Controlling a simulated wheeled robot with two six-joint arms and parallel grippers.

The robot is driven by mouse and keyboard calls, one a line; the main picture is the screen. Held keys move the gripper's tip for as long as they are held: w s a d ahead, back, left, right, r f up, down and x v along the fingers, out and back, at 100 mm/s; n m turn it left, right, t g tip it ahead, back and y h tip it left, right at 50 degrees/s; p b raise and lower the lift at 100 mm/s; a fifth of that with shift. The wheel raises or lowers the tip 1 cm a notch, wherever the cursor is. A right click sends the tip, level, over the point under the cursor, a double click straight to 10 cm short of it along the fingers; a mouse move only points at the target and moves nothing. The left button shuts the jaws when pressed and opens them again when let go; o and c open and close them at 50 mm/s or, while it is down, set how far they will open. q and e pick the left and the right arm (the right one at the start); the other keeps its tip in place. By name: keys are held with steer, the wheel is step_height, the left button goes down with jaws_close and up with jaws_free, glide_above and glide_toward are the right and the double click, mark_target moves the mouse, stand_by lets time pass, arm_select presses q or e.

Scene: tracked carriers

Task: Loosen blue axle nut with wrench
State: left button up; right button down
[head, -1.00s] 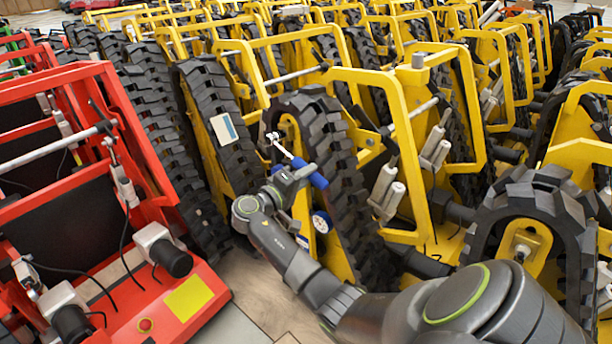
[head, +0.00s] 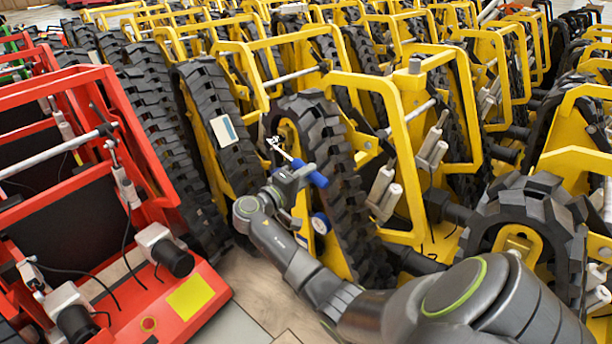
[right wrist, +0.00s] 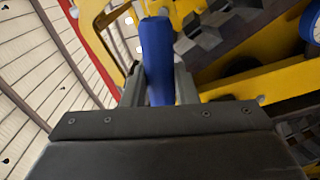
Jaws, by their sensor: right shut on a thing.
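My right gripper (head: 300,172) is shut on the blue handle of a wrench (head: 318,180). The wrench's silver shaft slants up and left to a small pale head, which shows in front of the dark track of a yellow carrier (head: 335,200). I cannot tell whether the head touches anything. In the right wrist view the blue handle (right wrist: 157,60) stands between the fingers. A round blue-rimmed part (head: 320,223) sits low on the yellow carrier, below the gripper; I cannot tell if it is the axle nut. My left gripper is not in view.
Red carriers (head: 150,220) stand at the left, and rows of yellow tracked carriers fill the back and right. A large dark wheel (head: 540,205) is at the right. A strip of bare floor (head: 255,300) lies between the red and yellow carriers.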

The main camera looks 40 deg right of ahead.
steer(key=shift+s+r+n+p, duration=0.1)
steer(key=shift+r+n+p, duration=0.55)
steer(key=shift+p, duration=0.65)
steer(key=shift+r, duration=0.2)
steer(key=shift+r+n+p, duration=0.45)
steer(key=shift+r+p, duration=0.3)
steer(key=shift+p, duration=0.7)
steer(key=shift+r+n+p, duration=0.6)
steer(key=shift+r+p, duration=0.15)
steer(key=shift+p, duration=0.55)
